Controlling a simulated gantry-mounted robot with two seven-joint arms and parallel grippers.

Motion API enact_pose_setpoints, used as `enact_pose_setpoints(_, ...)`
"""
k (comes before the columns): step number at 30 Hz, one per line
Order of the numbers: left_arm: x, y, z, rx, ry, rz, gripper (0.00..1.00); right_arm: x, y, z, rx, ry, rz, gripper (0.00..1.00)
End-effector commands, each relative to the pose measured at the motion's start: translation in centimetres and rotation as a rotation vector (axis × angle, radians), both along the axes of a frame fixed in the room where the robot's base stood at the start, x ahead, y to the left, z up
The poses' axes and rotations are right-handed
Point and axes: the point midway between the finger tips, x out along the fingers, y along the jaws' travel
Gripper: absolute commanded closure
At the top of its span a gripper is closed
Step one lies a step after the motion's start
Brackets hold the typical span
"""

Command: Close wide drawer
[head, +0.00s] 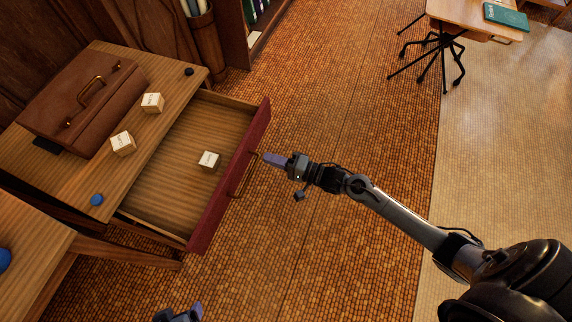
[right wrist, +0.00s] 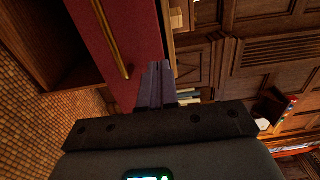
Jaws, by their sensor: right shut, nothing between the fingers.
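The wide drawer (head: 162,190) is pulled well out of the wooden desk (head: 62,172). Its red front (head: 212,212) carries a brass handle bar (head: 243,175). A white cube (head: 209,160) lies inside the drawer. My right gripper (head: 267,157) is shut and empty, its purple fingertips at the outer side of the red front, close to the handle's far end. In the right wrist view the shut fingers (right wrist: 156,82) point toward the red front (right wrist: 120,35), beside the end of the brass handle (right wrist: 112,40). Contact cannot be told. My left gripper (head: 180,313) shows only in part at the bottom edge.
A brown briefcase (head: 62,112), two cubes (head: 123,143), a blue knob-like piece (head: 97,199) and a black one (head: 188,71) sit on the desk top. Another wooden table (head: 28,250) stands at lower left. The tiled floor right of the drawer is clear.

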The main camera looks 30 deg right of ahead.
Motion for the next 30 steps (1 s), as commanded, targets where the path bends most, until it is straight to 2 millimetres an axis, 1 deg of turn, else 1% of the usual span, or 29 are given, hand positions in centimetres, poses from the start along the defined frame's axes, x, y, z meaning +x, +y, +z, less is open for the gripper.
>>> enact_pose_setpoints(1, 0.0, 0.0, -0.7, -0.001, 0.000, 0.001, 0.16, 0.9, 0.6, -0.2, 0.002, -0.005, 0.000, 1.00)
enact_pose_setpoints(6, 0.0, -0.1, -1.9, -0.004, 0.001, 0.002, 0.16, 3.1, 2.2, -0.3, 0.001, -0.002, 0.000, 1.00)
enact_pose_setpoints(12, 0.0, -0.1, -2.7, -0.003, -0.001, 0.002, 0.16, 4.8, 3.5, -0.2, 0.001, -0.001, 0.000, 1.00)
enact_pose_setpoints(18, 0.0, -0.1, -3.0, -0.003, -0.001, 0.002, 0.16, 5.5, 4.0, 0.0, 0.000, 0.000, -0.001, 1.00)
enact_pose_setpoints(30, 0.0, 0.1, -2.9, 0.005, -0.001, -0.004, 0.16, 5.6, 4.0, 0.0, 0.001, 0.001, -0.002, 1.00)
